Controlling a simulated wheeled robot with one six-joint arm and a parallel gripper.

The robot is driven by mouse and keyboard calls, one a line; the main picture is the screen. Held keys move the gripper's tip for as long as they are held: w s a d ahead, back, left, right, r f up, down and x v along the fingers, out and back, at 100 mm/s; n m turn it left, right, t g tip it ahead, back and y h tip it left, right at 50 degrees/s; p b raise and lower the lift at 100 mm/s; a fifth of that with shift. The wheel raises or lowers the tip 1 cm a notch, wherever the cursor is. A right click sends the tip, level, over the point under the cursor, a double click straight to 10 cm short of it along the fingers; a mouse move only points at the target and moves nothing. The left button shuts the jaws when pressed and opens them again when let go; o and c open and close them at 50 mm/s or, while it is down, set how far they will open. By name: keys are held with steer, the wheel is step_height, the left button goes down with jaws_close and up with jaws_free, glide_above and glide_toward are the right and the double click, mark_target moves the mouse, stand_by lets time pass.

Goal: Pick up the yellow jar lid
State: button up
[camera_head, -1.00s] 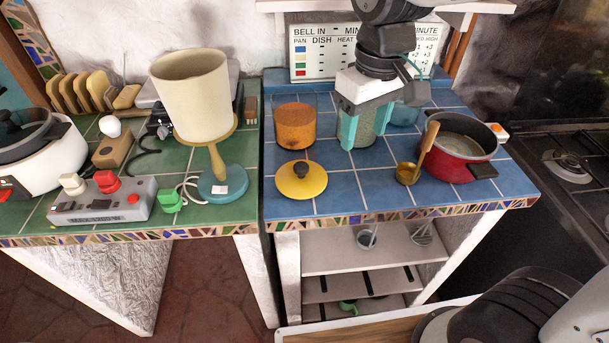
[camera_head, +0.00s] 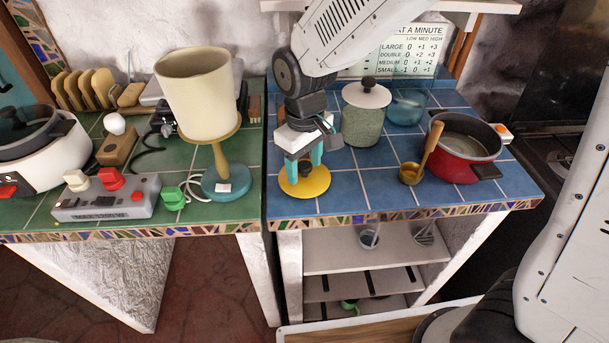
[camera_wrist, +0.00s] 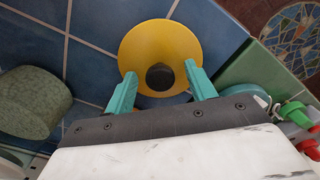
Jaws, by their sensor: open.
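The yellow jar lid (camera_head: 312,186) is a round disc with a dark knob, lying on the blue tiled counter near its front edge. In the wrist view the lid (camera_wrist: 160,40) shows with its dark knob (camera_wrist: 160,77) between the fingers. My gripper (camera_head: 303,172) is directly above the lid, pointing down, with its teal fingers on either side of the knob. In the wrist view my gripper (camera_wrist: 160,72) is open with a gap between each finger and the knob. Whether the fingertips touch the lid I cannot tell.
A lamp (camera_head: 197,95) with a blue base stands close on the left. A green speckled jar (camera_head: 362,125) stands behind right. A brass ladle (camera_head: 410,173) and red pot (camera_head: 468,150) are to the right. Bare blue tiles (camera_head: 358,180) lie between lid and ladle.

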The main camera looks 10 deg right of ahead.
steer(key=shift+f, duration=0.3)
steer(key=c, duration=1.1)
steer(key=shift+r, duration=0.15)
